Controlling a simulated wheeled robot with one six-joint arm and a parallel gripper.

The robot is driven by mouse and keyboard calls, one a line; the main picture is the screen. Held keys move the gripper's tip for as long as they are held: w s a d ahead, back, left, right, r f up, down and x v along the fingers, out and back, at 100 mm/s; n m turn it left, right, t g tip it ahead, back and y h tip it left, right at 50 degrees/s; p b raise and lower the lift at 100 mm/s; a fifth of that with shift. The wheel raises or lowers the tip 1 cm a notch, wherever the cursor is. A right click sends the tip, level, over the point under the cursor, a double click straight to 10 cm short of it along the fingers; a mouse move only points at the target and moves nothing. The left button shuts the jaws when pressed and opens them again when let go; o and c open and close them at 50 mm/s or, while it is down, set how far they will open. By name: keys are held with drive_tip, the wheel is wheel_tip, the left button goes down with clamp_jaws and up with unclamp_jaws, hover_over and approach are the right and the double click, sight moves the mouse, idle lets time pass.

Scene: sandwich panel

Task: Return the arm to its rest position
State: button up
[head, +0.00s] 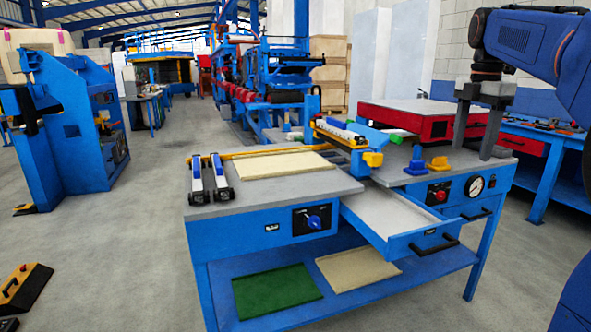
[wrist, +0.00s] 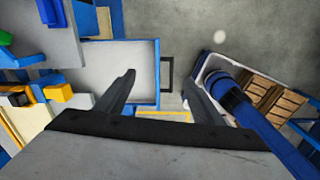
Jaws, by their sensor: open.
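My blue and dark arm comes in from the upper right of the head view. My gripper (head: 477,150) hangs downward at the right end of the blue workbench, in front of the red-sided press box (head: 405,120) in the picture. In the wrist view my gripper (wrist: 158,80) has its two dark fingers spread apart with nothing between them. The blue drawer (head: 425,243) is pulled out from the bench and its pale inside is empty. The drawer also shows in the wrist view (wrist: 115,65), by the left finger.
The grey bench top (head: 275,187) holds a cream panel (head: 285,164) and two clamp-like tools (head: 209,178). A green panel (head: 276,290) and another cream panel (head: 356,268) lie on the lower shelf. Another blue bench (head: 548,138) stands right. Open floor lies left.

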drive_tip(key=s+a+f+m+t, duration=0.1)
drive_tip(key=s+a+f+m, duration=0.3)
drive_tip(key=s+f, duration=0.5)
drive_tip(key=s+a+f+m+t, duration=0.2)
drive_tip(key=s+a+f+m, duration=0.3)
drive_tip(key=s+f+m, duration=0.4)
drive_tip(key=s+a+f+m+t, duration=0.1)
drive_tip(key=s+a+f+m, duration=0.3)
drive_tip(key=s+f+m, duration=0.3)
drive_tip(key=s+f, duration=0.4)
drive_tip(key=f, duration=0.1)
drive_tip(key=shift+a+f, duration=0.2)
drive_tip(key=shift+a, duration=0.15)
drive_tip(key=shift+c, duration=0.6)
